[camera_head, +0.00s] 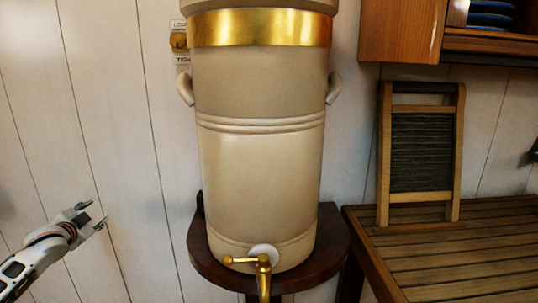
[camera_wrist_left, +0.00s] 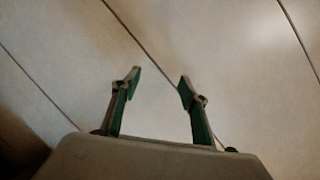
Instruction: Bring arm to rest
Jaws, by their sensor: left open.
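My left gripper (camera_head: 95,215) comes in from the lower left of the head view. It is open and empty, in front of the white panelled wall and to the left of the beige urn. In the left wrist view its two fingers (camera_wrist_left: 158,85) stand apart, with only pale panelling showing between and beyond them. My right gripper cannot be made out; a small dark shape (camera_head: 534,150) at the right edge of the head view is too cut off to name.
A tall beige urn (camera_head: 260,170) with a gold band and a brass tap (camera_head: 262,270) stands on a dark wooden stand (camera_head: 335,245). A washboard (camera_head: 420,150) leans at the back of a slatted wooden counter (camera_head: 450,260). A wooden cabinet (camera_head: 400,30) hangs above.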

